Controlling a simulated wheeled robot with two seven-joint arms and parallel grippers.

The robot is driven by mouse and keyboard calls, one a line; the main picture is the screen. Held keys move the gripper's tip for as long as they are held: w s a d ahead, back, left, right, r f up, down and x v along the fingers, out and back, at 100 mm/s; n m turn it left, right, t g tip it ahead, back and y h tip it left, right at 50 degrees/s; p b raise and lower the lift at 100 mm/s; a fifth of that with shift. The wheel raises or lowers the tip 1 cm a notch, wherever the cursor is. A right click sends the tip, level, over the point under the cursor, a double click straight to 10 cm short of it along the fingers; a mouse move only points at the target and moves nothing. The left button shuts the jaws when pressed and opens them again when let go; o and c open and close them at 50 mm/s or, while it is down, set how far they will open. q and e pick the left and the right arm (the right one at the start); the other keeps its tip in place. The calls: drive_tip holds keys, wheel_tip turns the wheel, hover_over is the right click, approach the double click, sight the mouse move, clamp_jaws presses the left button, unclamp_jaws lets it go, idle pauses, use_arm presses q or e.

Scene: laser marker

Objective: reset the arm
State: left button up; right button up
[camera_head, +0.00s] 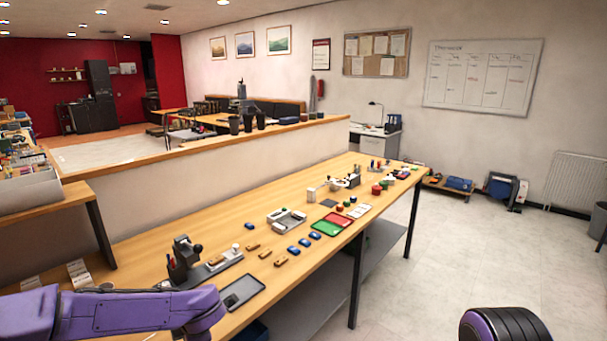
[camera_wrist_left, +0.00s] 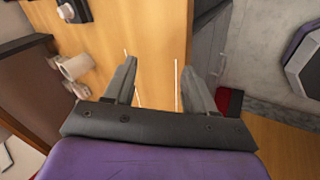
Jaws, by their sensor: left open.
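My left arm (camera_head: 120,312) is purple and reaches in from the lower left of the head view, above the near end of the wooden workbench (camera_head: 330,255). Its gripper is out of sight there. In the left wrist view my left gripper (camera_wrist_left: 155,85) has its two grey fingers apart with nothing between them. A wooden surface (camera_wrist_left: 150,25) lies beyond the fingers. A rounded purple and black part of mine shows at the lower right of the head view. My right gripper is not in view.
On the bench stand a dark device with a lever (camera_head: 184,255), a grey tablet-like plate (camera_head: 243,291), several blue and wooden blocks, a green tray (camera_head: 325,228) and a red tray (camera_head: 340,219). A low partition wall (camera_head: 200,188) runs behind. The floor at right (camera_head: 490,240) is clear.

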use_arm(q)
drive_tip(key=s+d+f+m+t+b, duration=0.1)
drive_tip(key=s+d+f+m+b, duration=0.1)
drive_tip(key=s+f+m, duration=0.55)
drive_tip(key=s+d+f+m+t+b, duration=0.15)
drive_tip(key=s+f, duration=0.35)
drive_tip(key=f, duration=0.5)
drive_tip(key=s+a+f+m+g+b, duration=0.1)
drive_tip(key=s+a+f+m, duration=0.1)
drive_tip(key=s, duration=0.5)
drive_tip(key=s+a+f+m+g+h+b, duration=0.1)
drive_tip(key=s+f+m, duration=0.3)
drive_tip(key=s, duration=0.4)
drive_tip(key=s+a+f+m+g+b, duration=0.1)
drive_tip(key=s+a+f+m+b, duration=0.2)
drive_tip(key=s+f, duration=0.2)
drive_tip(key=s, duration=0.3)
drive_tip(key=shift+a+f+h, duration=0.2)
drive_tip(key=shift+a+h, duration=0.05)
drive_tip(key=shift+h, duration=0.05)
